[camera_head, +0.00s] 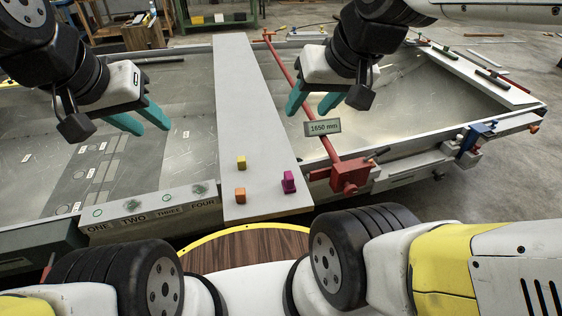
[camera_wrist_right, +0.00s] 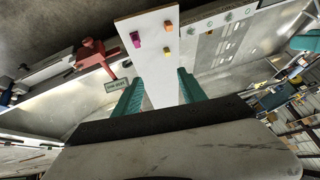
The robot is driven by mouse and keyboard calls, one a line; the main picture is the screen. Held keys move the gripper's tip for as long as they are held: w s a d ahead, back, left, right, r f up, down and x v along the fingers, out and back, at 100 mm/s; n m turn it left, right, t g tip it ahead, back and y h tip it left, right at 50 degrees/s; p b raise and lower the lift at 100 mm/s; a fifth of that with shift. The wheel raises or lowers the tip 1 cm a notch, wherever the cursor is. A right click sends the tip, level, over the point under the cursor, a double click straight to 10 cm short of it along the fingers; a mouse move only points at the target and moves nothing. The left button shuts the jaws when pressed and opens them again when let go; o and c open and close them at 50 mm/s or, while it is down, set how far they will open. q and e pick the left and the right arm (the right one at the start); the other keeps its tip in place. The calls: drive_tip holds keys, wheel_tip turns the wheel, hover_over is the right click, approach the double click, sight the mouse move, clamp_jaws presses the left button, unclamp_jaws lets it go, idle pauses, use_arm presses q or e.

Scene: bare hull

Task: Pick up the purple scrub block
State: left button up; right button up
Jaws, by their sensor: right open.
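The purple scrub block (camera_head: 289,182) stands on the pale plank (camera_head: 262,130) near its near end, close to the right edge. It also shows in the right wrist view (camera_wrist_right: 136,39), beyond the fingertips and left of the middle. My right gripper (camera_head: 307,112) is open and empty, above and beyond the block, near the plank's right edge. Its two teal fingers (camera_wrist_right: 160,76) are spread in the right wrist view with only plank between them. My left gripper (camera_head: 153,129) is open and empty above the hull floor, left of the plank.
A yellow block (camera_head: 241,162) and an orange block (camera_head: 240,195) stand left of the purple one on the plank. A red bar with a clamp (camera_head: 350,175) and a "1650 mm" tag (camera_head: 322,127) lies right of the plank. A numbered ledge (camera_head: 152,211) is at left.

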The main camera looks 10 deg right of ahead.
drive_tip(key=shift+o, duration=0.4)
drive_tip(key=g+h, duration=0.1)
drive_tip(key=g, duration=0.4)
hover_over(289, 175)
drive_tip(key=s+a, duration=0.1)
drive_tip(key=s, duration=0.1)
wheel_tip(289, 175, down, 24)
drive_tip(key=f, duration=0.1)
drive_tip(key=shift+g+h, duration=0.6)
drive_tip(key=f, duration=0.6)
drive_tip(key=w+f, duration=0.1)
drive_tip(key=f, duration=0.5)
drive_tip(key=w+d+f, duration=0.1)
drive_tip(key=f, duration=0.5)
drive_tip(key=shift+w, duration=0.1)
clamp_jaws()
